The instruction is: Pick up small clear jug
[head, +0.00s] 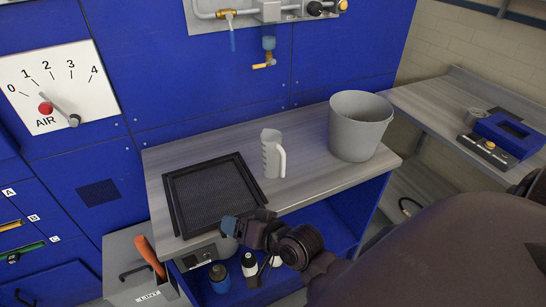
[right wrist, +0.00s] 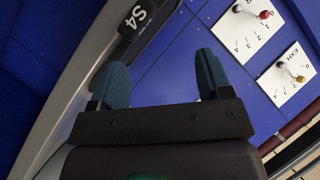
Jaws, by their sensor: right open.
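The small clear jug (head: 270,154) shows in the head view as a pale grey-white upright jug with a handle on its right side. It stands on the wood-topped bench (head: 302,143), between the black mesh tray and the grey bucket. My right gripper (head: 229,226) is at the bench's front edge, below and left of the jug and apart from it. In the right wrist view my right gripper (right wrist: 160,82) is open, with two blue fingers apart and nothing between them. The jug is not in the right wrist view. My left gripper is not in view.
A black mesh tray (head: 169,204) lies left of the jug. A grey bucket (head: 358,128) stands to its right. Several bottles, one dark blue (head: 219,279), stand below the bench top. A grey lint bin (head: 127,262) is at lower left. Bare bench top surrounds the jug.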

